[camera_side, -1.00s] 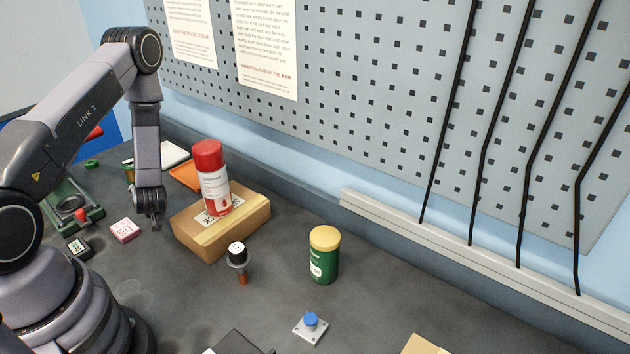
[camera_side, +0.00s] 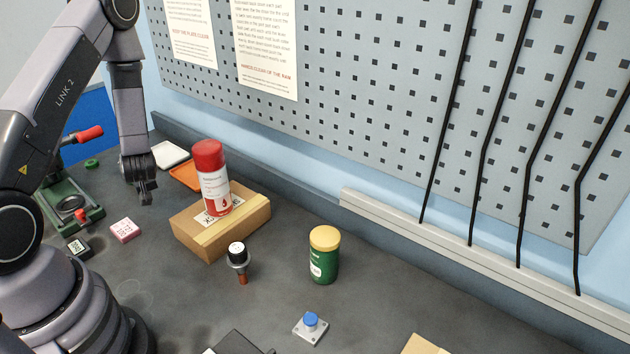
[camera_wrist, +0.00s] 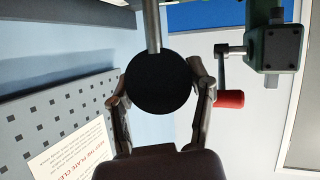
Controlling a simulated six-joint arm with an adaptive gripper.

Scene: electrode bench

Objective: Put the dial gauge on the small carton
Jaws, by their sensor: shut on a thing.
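My gripper (camera_side: 143,190) hangs above the bench at the left, to the left of a brown carton (camera_side: 258,222). In the wrist view, its two fingers are shut on the dial gauge (camera_wrist: 158,84), which shows as a dark round disc with a straight metal stem running to the top edge. The gauge's face is not visible there, and I cannot make it out in the side view. The brown carton bears a red-and-white spray can (camera_side: 214,185). Part of another carton (camera_side: 425,345) shows at the bottom edge; I cannot tell which one is the small carton.
A green jar with a yellow lid (camera_side: 324,258), a black knob-like tool (camera_side: 238,262) and a blue button on a plate (camera_side: 310,325) stand on the bench. The pegboard (camera_side: 360,110) stands behind.

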